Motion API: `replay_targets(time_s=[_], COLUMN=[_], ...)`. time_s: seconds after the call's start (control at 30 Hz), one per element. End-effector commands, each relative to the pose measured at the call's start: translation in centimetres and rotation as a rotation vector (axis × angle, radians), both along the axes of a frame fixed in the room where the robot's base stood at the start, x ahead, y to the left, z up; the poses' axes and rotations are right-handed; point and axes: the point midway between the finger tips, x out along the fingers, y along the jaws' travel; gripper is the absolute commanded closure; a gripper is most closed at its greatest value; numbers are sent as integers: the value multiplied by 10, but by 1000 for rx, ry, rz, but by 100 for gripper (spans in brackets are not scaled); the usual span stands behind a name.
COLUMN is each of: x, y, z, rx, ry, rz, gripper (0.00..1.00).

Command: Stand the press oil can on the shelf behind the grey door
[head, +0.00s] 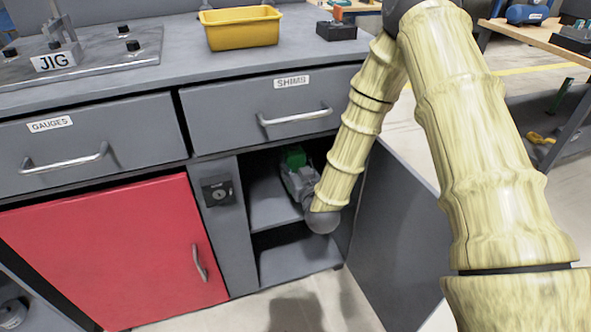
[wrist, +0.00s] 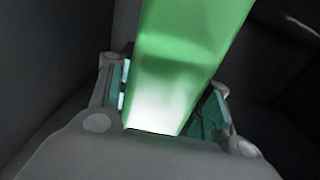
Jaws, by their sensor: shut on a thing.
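The green press oil can (head: 293,156) is inside the cabinet, in the upper space behind the open grey door (head: 392,240). My gripper (head: 300,180) reaches into that space and is shut on the can. In the wrist view the can (wrist: 190,60) rises between the two finger pads of my gripper (wrist: 166,98). The shelf (head: 268,206) runs below the gripper. The can's lower end is hidden, so I cannot tell whether it touches the shelf.
The grey door stands open to the right of my forearm. A red door (head: 110,255) is closed at left. The shims drawer (head: 270,108) is above the opening. A yellow bin (head: 241,30) and a jig plate (head: 90,62) sit on the bench top. The lower compartment looks empty.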

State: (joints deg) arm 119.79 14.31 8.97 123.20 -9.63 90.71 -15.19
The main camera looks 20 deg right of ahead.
Motion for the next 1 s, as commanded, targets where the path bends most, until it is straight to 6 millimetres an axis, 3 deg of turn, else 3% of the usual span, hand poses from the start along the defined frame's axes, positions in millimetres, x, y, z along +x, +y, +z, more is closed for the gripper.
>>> replay_targets(time_s=[0.3, 0.57, 0.97, 1.0], x=[18, 18, 18, 18], y=[-8, -8, -7, -7], z=[-2, -36, -39, -39], rx=[0, 0, 0, 0], ry=[-4, -1, -1, 0], rz=[-2, -1, -1, -1], gripper=[96, 96, 96, 48])
